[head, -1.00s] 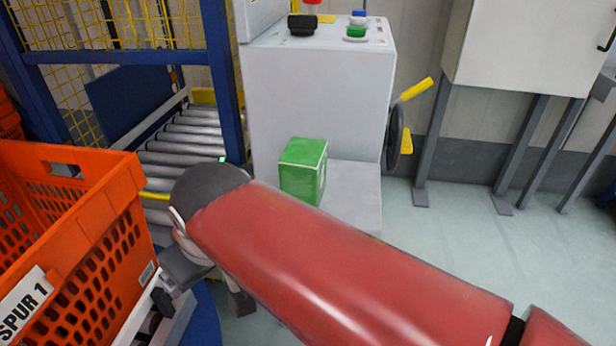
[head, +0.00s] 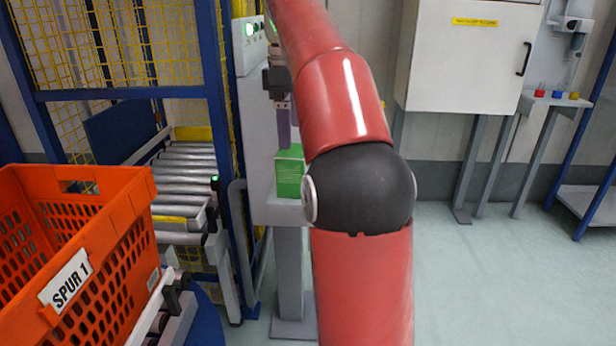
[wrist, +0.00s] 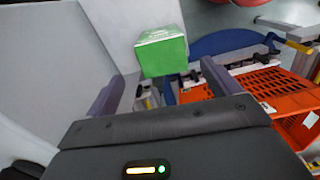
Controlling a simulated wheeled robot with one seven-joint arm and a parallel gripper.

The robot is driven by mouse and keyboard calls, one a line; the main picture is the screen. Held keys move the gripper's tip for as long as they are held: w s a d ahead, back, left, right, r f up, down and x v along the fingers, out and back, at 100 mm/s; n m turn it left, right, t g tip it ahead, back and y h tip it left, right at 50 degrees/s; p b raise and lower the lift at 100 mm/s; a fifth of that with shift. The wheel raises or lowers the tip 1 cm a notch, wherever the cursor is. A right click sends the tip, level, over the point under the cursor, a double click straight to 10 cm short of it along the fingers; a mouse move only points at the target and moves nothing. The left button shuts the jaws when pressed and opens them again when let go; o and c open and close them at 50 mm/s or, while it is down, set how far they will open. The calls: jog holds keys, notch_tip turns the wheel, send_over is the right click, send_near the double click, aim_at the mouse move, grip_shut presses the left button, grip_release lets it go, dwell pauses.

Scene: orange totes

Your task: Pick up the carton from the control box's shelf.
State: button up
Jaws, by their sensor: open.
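The green carton (head: 289,172) stands upright on the shelf of the grey control box (head: 260,140). My arm hides its right side in the head view. In the wrist view the carton (wrist: 161,52) lies ahead, between and beyond the fingertips. My gripper (head: 283,140) points down just above the carton in the head view. In the wrist view my gripper (wrist: 162,73) is open, with its two purple-grey fingers well apart and nothing between them. I cannot tell whether a finger touches the carton.
An orange tote (head: 95,265) labelled SPUR 1 stands at the left, beside a roller conveyor (head: 185,180) and blue-framed yellow fencing (head: 130,45). A white cabinet (head: 465,60) on legs stands at the back right. The floor (head: 480,280) at the right is clear.

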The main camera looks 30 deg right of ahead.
aim_at(292, 150)
notch_tip(292, 150, down, 2)
jog(key=shift+f, duration=0.1)
jog(key=f, duration=0.1)
jog(key=f+b, duration=0.1)
jog(key=f, duration=0.1)
jog(key=f+b, duration=0.1)
jog(key=f, duration=0.1)
jog(key=shift+s+f, duration=0.15)
jog(key=shift+s, duration=0.1)
jog(key=c, duration=1.2)
jog(key=shift+c, duration=0.2)
